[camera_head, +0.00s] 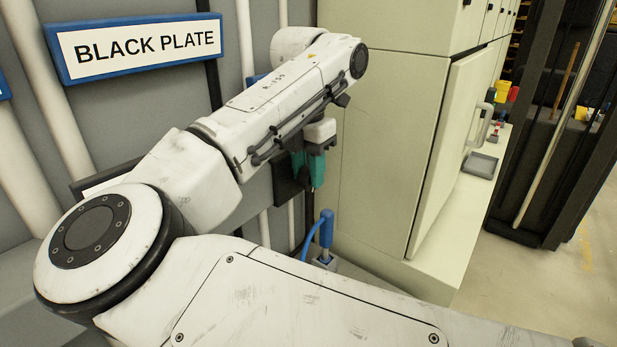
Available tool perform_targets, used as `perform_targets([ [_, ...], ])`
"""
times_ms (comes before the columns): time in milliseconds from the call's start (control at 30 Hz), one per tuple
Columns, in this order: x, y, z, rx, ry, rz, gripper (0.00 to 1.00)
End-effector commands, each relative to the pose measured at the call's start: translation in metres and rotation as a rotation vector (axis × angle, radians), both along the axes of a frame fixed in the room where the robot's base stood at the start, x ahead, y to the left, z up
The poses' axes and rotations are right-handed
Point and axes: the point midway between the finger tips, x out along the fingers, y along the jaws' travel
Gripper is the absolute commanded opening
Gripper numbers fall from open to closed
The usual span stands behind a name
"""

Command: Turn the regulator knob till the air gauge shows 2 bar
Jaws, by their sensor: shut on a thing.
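My gripper (312,172) is in the middle of the head view, below my forearm, with a pale body and teal fingers pointing down. Its fingers are close together beside a dark fixture (288,192) on the wall side. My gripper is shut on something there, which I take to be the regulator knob. The knob itself is hidden by the fingers. No air gauge face shows in this view, so its reading cannot be seen. My forearm covers the wall area above the gripper.
A blue upright cylinder (326,229) with a blue hose stands just below the gripper. A pale cabinet (385,150) is close on the right. Pale pipes (243,35) run up the grey wall. A BLACK PLATE sign (140,68) hangs upper left. Open floor (540,290) lies right.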

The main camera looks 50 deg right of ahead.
Motion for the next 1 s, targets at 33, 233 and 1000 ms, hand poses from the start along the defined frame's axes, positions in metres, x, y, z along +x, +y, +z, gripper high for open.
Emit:
perform_targets([
  [33, 0.0014, 0.0018, -0.0065, -0.026, -0.007, 0.003, 0.02],
  [233, 0.0014, 0.0035, -0.0067, -0.124, -0.011, 0.005, 0.02],
  [1000, 0.0005, 0.005, 0.0004, -0.241, -0.012, 0.002, 0.38],
])
